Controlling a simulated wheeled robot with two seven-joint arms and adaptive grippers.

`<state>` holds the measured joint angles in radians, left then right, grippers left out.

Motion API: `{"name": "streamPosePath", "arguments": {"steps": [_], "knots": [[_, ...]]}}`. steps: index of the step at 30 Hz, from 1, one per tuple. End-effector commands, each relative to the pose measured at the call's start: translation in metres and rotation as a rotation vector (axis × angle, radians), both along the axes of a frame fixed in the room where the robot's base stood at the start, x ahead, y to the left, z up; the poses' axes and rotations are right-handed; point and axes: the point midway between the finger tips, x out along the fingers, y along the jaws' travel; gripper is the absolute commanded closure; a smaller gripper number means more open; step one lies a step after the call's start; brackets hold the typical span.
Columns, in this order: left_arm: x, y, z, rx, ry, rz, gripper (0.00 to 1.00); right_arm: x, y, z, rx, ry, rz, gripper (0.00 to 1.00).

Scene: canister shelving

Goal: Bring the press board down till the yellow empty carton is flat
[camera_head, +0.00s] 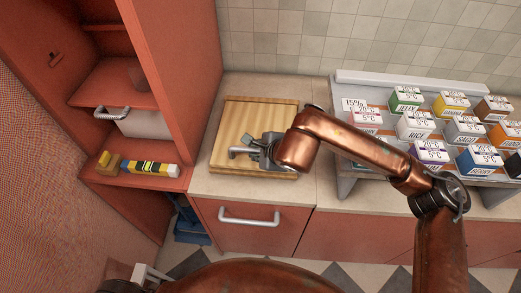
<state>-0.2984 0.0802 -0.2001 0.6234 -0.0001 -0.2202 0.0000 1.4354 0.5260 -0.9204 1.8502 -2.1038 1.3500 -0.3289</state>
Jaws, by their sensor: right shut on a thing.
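The press board (233,121) is a light wooden board lying level over the counter, left of the middle in the head view. A grey metal handle (238,153) sits at its front part. My right gripper (262,150) reaches in from the right, low over the board, and is shut on the handle; its fingers are partly hidden by my copper wrist. I cannot make out the yellow carton; anything under the board is hidden. My left gripper does not show.
A red shelf unit at left holds a grey bin (139,122) and a yellow-and-black striped item (150,168). A tiered rack (345,180) with several labelled boxes stands at right. A drawer with a white handle (249,219) is below. Some counter (255,86) behind the board is bare.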

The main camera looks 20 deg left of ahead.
Motion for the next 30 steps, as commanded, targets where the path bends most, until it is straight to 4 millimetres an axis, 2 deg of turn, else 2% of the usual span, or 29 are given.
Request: {"name": "streamPosePath", "arguments": {"steps": [1,10,11,18,26,30], "knots": [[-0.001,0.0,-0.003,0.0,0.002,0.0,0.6,-0.016,-0.001,-0.028,-0.035,0.051,0.017,1.0],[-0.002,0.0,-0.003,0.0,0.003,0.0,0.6,-0.016,-0.003,-0.029,-0.037,0.052,0.015,1.0],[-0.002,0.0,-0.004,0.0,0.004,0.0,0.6,-0.016,-0.003,-0.029,-0.037,0.052,0.015,0.84],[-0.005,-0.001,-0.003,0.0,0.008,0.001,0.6,-0.015,-0.004,-0.029,-0.039,0.052,0.013,0.67],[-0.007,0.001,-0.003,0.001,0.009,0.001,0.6,-0.014,-0.005,-0.027,-0.038,0.049,0.012,0.67],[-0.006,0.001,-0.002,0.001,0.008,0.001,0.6,-0.017,-0.01,-0.017,-0.037,0.046,0.011,0.67]]}}
